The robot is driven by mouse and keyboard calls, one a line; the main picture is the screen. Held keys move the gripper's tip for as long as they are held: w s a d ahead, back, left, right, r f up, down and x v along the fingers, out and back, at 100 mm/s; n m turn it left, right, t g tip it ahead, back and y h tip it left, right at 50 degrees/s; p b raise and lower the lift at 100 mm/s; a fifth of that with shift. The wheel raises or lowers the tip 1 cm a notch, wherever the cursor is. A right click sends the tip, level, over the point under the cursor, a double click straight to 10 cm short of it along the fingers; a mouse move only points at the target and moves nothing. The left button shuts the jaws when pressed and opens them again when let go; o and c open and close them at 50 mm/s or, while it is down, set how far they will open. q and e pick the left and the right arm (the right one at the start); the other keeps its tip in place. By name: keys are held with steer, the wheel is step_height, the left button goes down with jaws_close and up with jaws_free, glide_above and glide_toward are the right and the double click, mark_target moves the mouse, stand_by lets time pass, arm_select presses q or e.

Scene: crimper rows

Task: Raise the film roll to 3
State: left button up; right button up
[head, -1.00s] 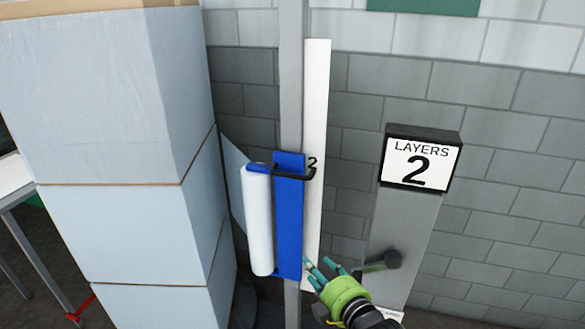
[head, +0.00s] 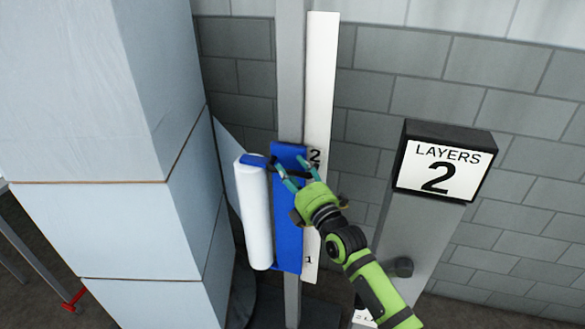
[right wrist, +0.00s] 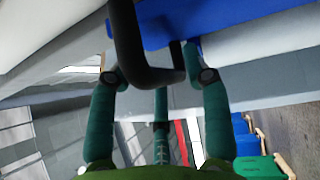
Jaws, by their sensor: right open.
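The white film roll (head: 254,215) stands upright on a blue carriage (head: 287,240) on a grey mast (head: 290,60). The carriage top is level with the 2 on the white scale strip (head: 320,90); a 1 shows lower down. My right gripper (head: 293,167) is open at the upper part of the carriage. In the right wrist view, the carriage's black bar handle (right wrist: 130,45) lies between its spread teal fingers; I cannot tell whether they touch it. In the head view the gripper mostly hides the handle. My left gripper is not in view.
A tall wrapped stack (head: 80,90) stands close to the left of the roll. A grey post with a LAYERS 2 sign (head: 443,170) stands to the right, beside my right arm. A grey block wall (head: 480,80) is behind. The strip above the carriage is clear.

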steer(key=shift+w+a, duration=0.2)
steer(key=shift+w, duration=0.15)
steer(key=shift+c, duration=1.2)
steer(key=c, duration=0.7)
jaws_close()
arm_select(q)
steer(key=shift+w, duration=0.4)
arm_select(e)
steer(key=shift+r, duration=0.15)
